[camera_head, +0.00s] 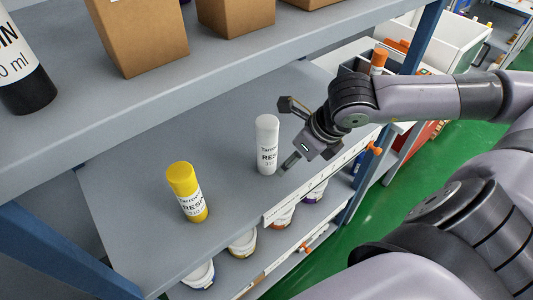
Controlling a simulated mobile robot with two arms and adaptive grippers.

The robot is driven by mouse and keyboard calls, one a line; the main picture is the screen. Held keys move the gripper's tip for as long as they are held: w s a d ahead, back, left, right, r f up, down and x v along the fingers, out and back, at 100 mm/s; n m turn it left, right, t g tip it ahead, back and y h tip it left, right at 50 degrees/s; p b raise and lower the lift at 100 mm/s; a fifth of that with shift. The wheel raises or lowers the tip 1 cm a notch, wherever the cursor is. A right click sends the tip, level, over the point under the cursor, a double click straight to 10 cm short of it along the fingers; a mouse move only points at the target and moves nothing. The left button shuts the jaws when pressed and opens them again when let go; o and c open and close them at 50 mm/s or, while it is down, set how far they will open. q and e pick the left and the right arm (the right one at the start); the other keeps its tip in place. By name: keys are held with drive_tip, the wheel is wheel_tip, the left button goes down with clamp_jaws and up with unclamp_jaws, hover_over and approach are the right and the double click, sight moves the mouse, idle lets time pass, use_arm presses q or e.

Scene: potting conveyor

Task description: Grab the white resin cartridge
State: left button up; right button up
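The white resin cartridge (267,148) stands upright on the middle grey shelf, its label facing me. My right gripper (286,133) comes in from the right with its fingers spread apart. It is just right of the white cartridge, with one finger above and one below in the picture. The fingers look open and empty; I cannot tell whether the lower one touches the cartridge. My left gripper is not in view.
A yellow resin cartridge (187,192) stands on the same shelf to the left. Cardboard boxes (140,35) and a large black-and-white cartridge (20,70) stand on the upper shelf. Several jars (243,243) sit below. A blue post (424,35) rises behind my arm.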

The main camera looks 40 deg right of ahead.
sight(275, 145)
drive_tip(key=shift+w+a+r+p, duration=0.1)
drive_tip(key=shift+w+a+p, duration=0.1)
drive_tip(key=shift+w, duration=0.5)
drive_tip(key=shift+w+a+f+p, duration=0.1)
drive_tip(key=shift+w+a+p, duration=0.15)
drive_tip(key=shift+w, duration=0.45)
drive_tip(key=shift+w+a+r+p, duration=0.1)
drive_tip(key=shift+w+a+p, duration=0.1)
drive_tip(key=shift+w, duration=0.5)
drive_tip(key=shift+w+a+r+p, duration=0.15)
drive_tip(key=shift+w+p, duration=0.2)
drive_tip(key=shift+w, duration=0.2)
drive_tip(key=w, duration=0.1)
drive_tip(key=w+p, duration=0.1)
drive_tip(key=w+a+p, duration=0.1)
drive_tip(key=shift+w+f, duration=0.5)
drive_tip(key=shift+f, duration=0.15)
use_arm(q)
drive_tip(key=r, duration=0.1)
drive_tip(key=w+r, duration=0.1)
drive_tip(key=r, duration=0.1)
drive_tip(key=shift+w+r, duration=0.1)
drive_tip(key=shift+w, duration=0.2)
use_arm(e)
drive_tip(key=shift+f, duration=0.1)
